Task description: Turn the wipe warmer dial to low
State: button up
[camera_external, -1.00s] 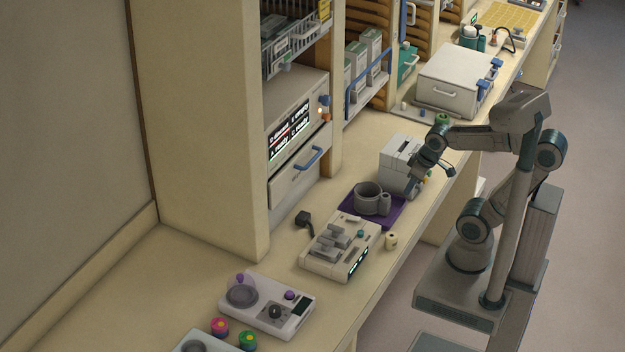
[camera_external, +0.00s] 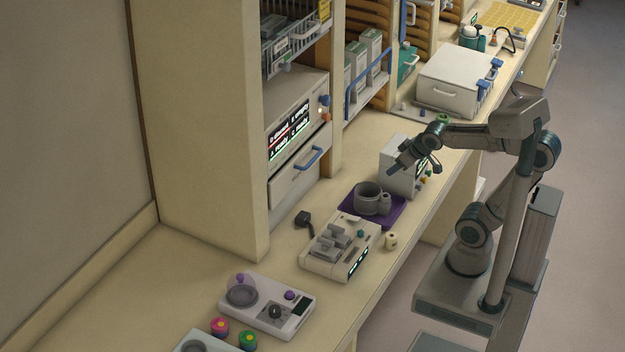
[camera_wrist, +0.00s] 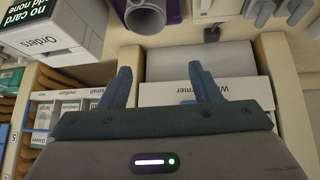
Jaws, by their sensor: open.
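A white unit in the shelf bay (camera_external: 297,135) has a lit display, a lower drawer with a blue handle, and small blue and orange knobs (camera_external: 324,108) at its right edge. In the wrist view a pale front with a partly covered label ending in "rmer" (camera_wrist: 240,90) lies beyond my fingers, apparently this wipe warmer. I cannot make out the dial or its setting; my gripper covers much of that front. My gripper (camera_external: 394,171) is open and empty above the counter beside the white box, pointing left toward the shelves. It also shows in the wrist view (camera_wrist: 160,70), fingers apart.
A white "Orders" box (camera_wrist: 50,37) stands on the counter near my gripper. A grey mug (camera_external: 367,196) sits on a purple mat (camera_external: 392,219). A socketed device (camera_external: 322,262) stands nearer the camera. Wooden dividers flank the bay.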

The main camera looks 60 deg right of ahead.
jog(key=w+d+r+m+t+h+b, duration=0.1)
jog(key=w+d+r+t+b, duration=0.35)
jog(key=w, duration=0.45)
jog(key=n+t+y+b, duration=0.1)
jog(key=n+t+y, duration=0.1)
jog(key=t, duration=0.5)
send_near(329, 100)
jog(key=shift+g, duration=0.25)
jog(key=w, duration=0.4)
jog(key=w+p, duration=0.1)
jog(key=w, duration=0.4)
jog(key=shift+d+r, duration=0.1)
jog(key=shift+r, duration=0.1)
jog(key=shift+c, duration=0.4)
jog(key=c, duration=0.9)
